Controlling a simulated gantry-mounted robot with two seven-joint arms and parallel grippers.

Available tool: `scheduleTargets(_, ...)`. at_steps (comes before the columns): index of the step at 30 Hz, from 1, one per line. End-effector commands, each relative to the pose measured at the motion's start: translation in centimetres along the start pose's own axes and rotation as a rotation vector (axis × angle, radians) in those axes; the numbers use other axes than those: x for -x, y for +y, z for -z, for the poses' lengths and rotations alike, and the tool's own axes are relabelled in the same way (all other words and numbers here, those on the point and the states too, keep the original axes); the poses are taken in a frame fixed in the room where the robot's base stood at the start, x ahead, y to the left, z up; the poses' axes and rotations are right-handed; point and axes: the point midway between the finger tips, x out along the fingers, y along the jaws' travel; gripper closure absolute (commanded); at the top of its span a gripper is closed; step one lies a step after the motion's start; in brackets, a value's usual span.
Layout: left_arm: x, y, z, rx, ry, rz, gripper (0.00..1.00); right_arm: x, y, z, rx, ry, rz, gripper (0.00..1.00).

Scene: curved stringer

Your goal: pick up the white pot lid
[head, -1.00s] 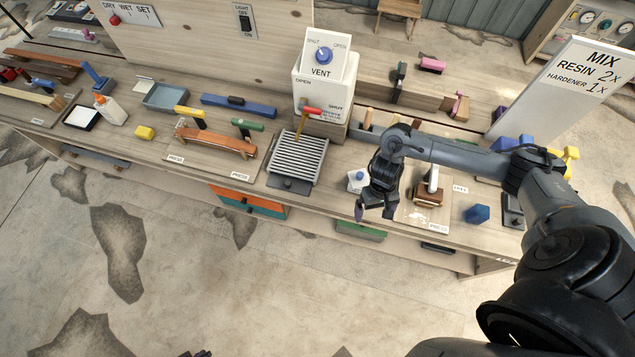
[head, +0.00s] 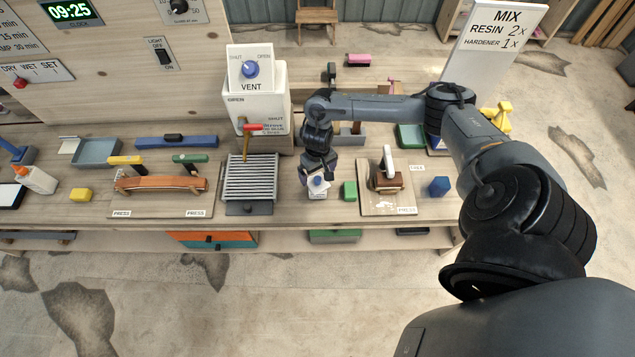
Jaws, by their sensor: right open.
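The white pot lid (head: 318,190) with a blue knob is on the bench, right of the grey slatted grille. My right gripper (head: 318,180) is open and directly over it, with its fingers pointing down around the blue knob. I cannot tell whether the fingers touch the knob. The gripper hides the back of the lid, and the pot below it is hard to make out. My left gripper is out of view.

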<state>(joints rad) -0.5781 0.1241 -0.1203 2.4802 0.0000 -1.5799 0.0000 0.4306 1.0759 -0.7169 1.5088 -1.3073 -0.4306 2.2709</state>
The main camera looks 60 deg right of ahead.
Motion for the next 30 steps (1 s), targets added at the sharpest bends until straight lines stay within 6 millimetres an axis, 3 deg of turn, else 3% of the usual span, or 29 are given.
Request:
scheduleTargets(5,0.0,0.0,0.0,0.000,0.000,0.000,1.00,-1.0,0.1,-0.1,0.001,-0.001,-0.001,0.00)
scheduleTargets(15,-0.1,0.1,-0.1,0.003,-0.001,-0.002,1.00,-5.0,0.1,-0.1,-0.001,0.000,0.001,0.00)
scheduleTargets(24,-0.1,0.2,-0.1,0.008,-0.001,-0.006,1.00,-5.4,0.1,-0.1,0.001,0.000,0.000,0.00)
scheduleTargets(25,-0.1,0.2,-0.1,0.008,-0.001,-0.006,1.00,-5.4,0.1,-0.1,0.001,0.000,0.000,0.02)
scheduleTargets(30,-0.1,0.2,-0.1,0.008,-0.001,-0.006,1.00,-5.4,0.1,-0.1,0.001,0.000,0.000,0.28)
